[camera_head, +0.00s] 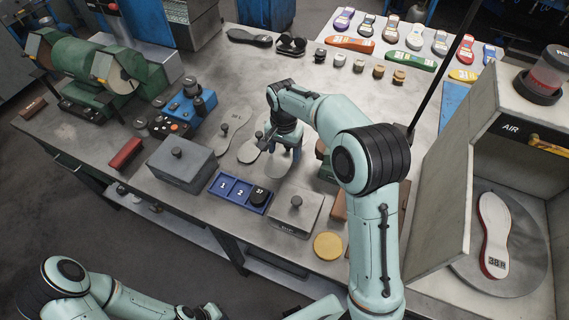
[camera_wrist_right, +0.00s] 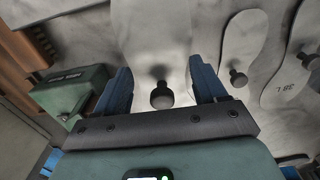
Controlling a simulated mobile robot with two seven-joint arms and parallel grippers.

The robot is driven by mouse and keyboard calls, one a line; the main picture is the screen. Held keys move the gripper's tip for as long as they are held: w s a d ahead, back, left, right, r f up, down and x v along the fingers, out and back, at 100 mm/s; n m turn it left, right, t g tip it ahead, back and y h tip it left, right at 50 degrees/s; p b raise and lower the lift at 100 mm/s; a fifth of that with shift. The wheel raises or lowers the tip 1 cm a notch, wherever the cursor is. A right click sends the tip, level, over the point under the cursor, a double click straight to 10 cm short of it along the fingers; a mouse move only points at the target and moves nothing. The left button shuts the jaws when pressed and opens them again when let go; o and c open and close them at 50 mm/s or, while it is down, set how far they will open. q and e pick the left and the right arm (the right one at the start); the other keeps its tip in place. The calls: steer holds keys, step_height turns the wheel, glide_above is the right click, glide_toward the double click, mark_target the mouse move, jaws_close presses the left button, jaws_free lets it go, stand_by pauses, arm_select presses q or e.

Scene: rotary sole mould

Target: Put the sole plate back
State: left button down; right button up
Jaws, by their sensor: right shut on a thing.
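My right gripper (camera_head: 281,150) is over the middle of the bench, its fingers on either side of a grey sole plate (camera_head: 278,166). In the right wrist view this plate (camera_wrist_right: 155,35) lies between the two blue fingers (camera_wrist_right: 163,88), and its dark knob shows just in front of the palm. I cannot tell whether the plate touches the bench. Two more knobbed sole plates (camera_head: 235,122) (camera_head: 249,151) lie to the left; one reads 38 L (camera_wrist_right: 292,75) in the wrist view. My left arm shows at the lower left, its gripper out of view.
A blue tray (camera_head: 231,203) with numbered slots, a grey lidded box (camera_head: 181,160) and a metal block (camera_head: 296,214) stand in front. A green block (camera_wrist_right: 75,92) is close beside the gripper. At right, an open cabinet (camera_head: 448,200) holds a white sole marked 38 R (camera_head: 494,235) on a disc.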

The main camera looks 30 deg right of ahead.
arm_select(q)
steer(key=shift+s+f, duration=0.2)
steer(key=shift+f, duration=0.1)
arm_select(e)
step_height(320, 180, down, 7)
steer(key=shift+w+f, duration=0.1)
steer(key=shift+f, duration=0.05)
steer(key=shift+f, duration=0.1)
steer(key=o, duration=1.2)
steer(key=shift+f, duration=0.1)
arm_select(q)
steer(key=shift+s, duration=0.1)
arm_select(e)
step_height(320, 180, up, 12)
steer(key=shift+r+p, duration=0.2)
steer(key=shift+p, duration=0.15)
arm_select(q)
steer(key=shift+w+r, duration=0.7)
steer(key=shift+w, duration=0.05)
steer(key=shift+s, duration=0.1)
arm_select(e)
steer(key=shift+a, duration=0.1)
